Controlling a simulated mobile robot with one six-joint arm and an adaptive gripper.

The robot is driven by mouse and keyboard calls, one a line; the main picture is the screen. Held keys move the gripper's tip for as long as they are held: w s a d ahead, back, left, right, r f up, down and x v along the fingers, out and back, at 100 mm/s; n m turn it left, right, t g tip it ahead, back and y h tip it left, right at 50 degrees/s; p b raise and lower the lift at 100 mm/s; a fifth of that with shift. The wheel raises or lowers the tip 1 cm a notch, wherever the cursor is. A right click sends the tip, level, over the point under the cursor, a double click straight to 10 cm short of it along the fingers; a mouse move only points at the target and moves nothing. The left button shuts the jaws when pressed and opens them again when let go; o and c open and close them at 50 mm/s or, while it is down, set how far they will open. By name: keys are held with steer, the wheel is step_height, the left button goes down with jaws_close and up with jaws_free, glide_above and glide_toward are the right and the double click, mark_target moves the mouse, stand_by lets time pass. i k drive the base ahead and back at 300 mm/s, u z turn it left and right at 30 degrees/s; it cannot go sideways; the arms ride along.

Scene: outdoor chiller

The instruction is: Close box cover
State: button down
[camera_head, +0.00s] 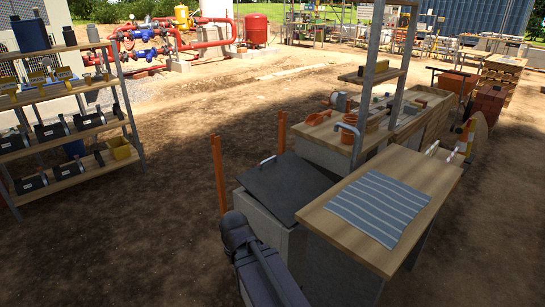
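A dark grey box cover (286,186) with a light metal handle (267,160) at its far left edge lies over a pale grey box (268,228). It looks nearly flat, but I cannot tell whether it rests fully on the rim. My dark arm (262,270) rises from the bottom edge, and its rounded joint is in front of the box's near left side. The fingers of my gripper do not show, so I cannot tell what they hold or touch.
A wooden table (430,180) with a striped blue cloth (378,207) stands right of the box. Orange posts (219,175) stand behind it at left. A workbench (330,140) with a tall frame lies behind. A shelf (70,125) stands far left, with open dirt ground between.

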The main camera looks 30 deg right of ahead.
mark_target(284, 183)
steer(key=u, duration=0.35)
steer(key=i, duration=1.75)
steer(key=z, duration=0.5)
